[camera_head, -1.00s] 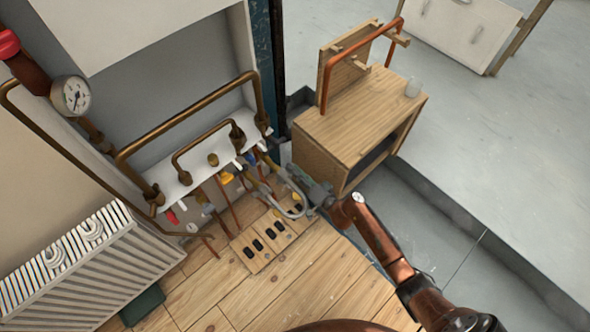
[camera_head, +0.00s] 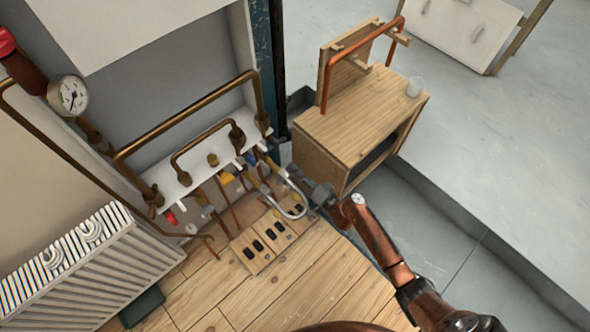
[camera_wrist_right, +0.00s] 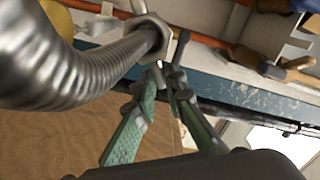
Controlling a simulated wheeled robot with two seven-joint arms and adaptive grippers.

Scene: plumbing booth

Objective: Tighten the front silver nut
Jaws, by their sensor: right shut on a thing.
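A silver hex nut (camera_wrist_right: 160,32) sits at the end of a ribbed silver hose (camera_wrist_right: 75,70) in the right wrist view. My right gripper (camera_wrist_right: 166,72) has its green fingers closed together at the lower edge of this nut, shut on it. How deep the grip reaches is hard to tell. The nut is too small to tell apart there. My left gripper is not in view.
A wooden cabinet (camera_head: 350,125) with a copper pipe frame stands just behind my right gripper. Copper pipes with valves (camera_head: 227,178) and a slotted wooden board (camera_head: 262,243) are to its left. A white radiator (camera_head: 90,265) is at the far left.

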